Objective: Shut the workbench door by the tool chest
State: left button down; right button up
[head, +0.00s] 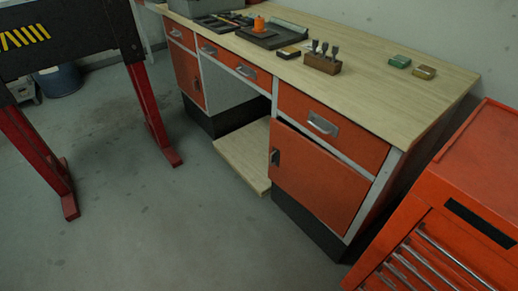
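The workbench (400,110) has a pale wood top and orange drawers and doors. The orange door (322,182) by the tool chest is below the right-hand drawer (325,125), with a dark handle (275,157) near its left edge. Its left edge stands slightly out from the bench front, so it looks a little ajar; the exact gap is hard to tell. The red tool chest (450,215) stands at the right, close beside the bench end. Neither of my grippers is in view.
A low wooden shelf (243,160) sits in the knee space left of the door. A pen block (322,63) and small boxes (399,61) lie on the bench top. A red-legged stand (150,115) is at the left. The grey floor (190,225) before the bench is clear.

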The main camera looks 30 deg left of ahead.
aim_at(332, 191)
jog(key=z, duration=0.05)
jog(key=k, duration=0.55)
jog(key=u, duration=1)
jog(key=i, duration=1.3)
jog(key=z, duration=0.4)
